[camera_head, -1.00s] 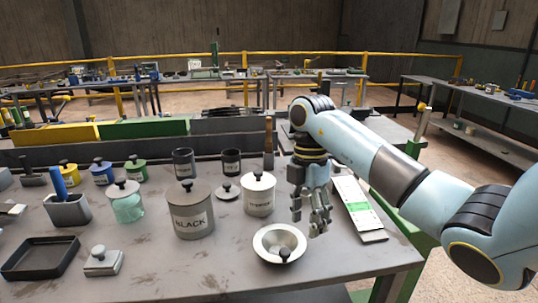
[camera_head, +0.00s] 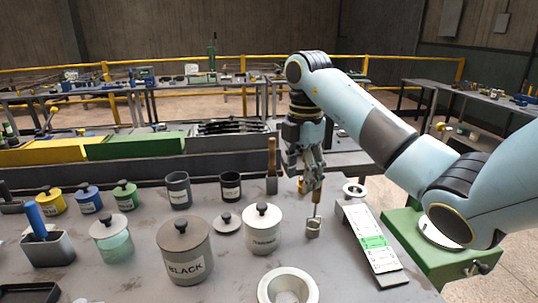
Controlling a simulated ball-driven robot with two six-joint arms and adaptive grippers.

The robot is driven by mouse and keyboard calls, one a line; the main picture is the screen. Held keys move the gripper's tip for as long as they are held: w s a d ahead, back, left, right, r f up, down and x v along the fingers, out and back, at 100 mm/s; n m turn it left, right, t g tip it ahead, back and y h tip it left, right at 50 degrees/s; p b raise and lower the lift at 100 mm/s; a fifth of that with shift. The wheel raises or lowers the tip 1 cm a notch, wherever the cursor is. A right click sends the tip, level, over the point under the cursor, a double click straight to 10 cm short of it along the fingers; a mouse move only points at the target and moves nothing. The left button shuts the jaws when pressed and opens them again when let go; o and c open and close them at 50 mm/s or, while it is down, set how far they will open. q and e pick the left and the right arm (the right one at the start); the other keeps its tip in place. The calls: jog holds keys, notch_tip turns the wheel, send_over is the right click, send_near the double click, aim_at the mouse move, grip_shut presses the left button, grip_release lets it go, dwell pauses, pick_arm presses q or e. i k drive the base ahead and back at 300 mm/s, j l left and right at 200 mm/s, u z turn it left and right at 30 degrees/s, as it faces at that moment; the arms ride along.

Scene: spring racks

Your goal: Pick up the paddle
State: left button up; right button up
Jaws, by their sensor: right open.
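A tool with a brown handle (camera_head: 317,196), a thin stem and a small metal end (camera_head: 313,228) stands upright near the right side of the bench; it may be the paddle. My right gripper (camera_head: 307,168) is open, pointing down, with its fingers at the top of this handle. The fingers cover the handle's upper end, so I cannot tell whether they touch it. Another upright tool with a wooden handle and flat dark lower part (camera_head: 271,168) stands just left of the gripper. My left gripper is not in view.
A white lidded jar (camera_head: 262,230), a grey jar marked BLACK (camera_head: 184,252) and a pale bowl (camera_head: 288,287) stand close on the left and in front. A white panel with a green strip (camera_head: 372,244) lies to the right. Two dark cups (camera_head: 179,189) (camera_head: 230,187) stand behind.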

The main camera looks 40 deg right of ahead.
aim_at(271, 166)
jog(key=i+l, duration=0.8)
jog(key=i, duration=0.15)
